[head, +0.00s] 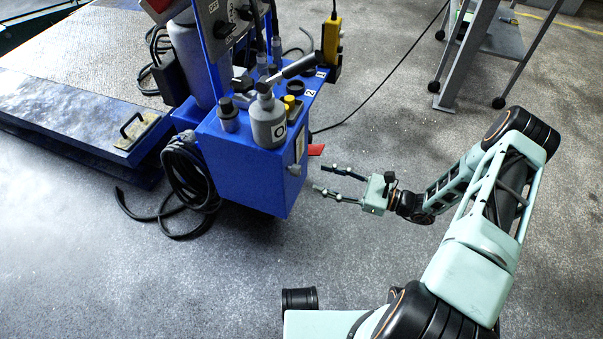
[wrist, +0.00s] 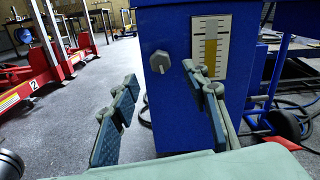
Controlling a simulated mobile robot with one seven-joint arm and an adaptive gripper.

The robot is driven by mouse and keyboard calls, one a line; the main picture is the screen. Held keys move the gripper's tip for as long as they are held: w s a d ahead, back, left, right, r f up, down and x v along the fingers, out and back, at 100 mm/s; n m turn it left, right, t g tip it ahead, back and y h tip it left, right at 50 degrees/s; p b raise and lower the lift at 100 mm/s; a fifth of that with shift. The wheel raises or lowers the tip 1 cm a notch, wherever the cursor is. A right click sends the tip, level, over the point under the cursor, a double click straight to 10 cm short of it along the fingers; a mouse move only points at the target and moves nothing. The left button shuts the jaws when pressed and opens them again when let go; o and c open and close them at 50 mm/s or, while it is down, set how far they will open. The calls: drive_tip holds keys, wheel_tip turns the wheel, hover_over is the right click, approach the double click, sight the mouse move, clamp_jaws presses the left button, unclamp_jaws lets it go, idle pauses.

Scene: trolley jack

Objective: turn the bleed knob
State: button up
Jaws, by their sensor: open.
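The bleed knob is a grey hex-shaped knob (wrist: 159,62) on the side face of the blue box (wrist: 165,120), left of a level gauge. In the head view the small grey knob (head: 294,170) is on the box's right face, below the gauge. My gripper (head: 325,178) is open and empty, its fingers pointing left toward that face. A visible gap separates the fingertips from the box.
The gauge (wrist: 210,47) has a yellowish column. A grey cylinder (head: 266,118) and a yellow pendant (head: 331,40) are on top. Black cables (head: 185,185) lie at left. The floor around my gripper is clear.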

sight(300, 172)
drive_tip(key=b+x, duration=0.1)
drive_tip(key=x, duration=0.6)
drive_tip(key=shift+w+a, duration=0.1)
drive_tip(key=shift+a, duration=0.2)
drive_tip(key=shift+c, duration=0.4)
drive_tip(key=shift+f, duration=0.1)
clamp_jaws()
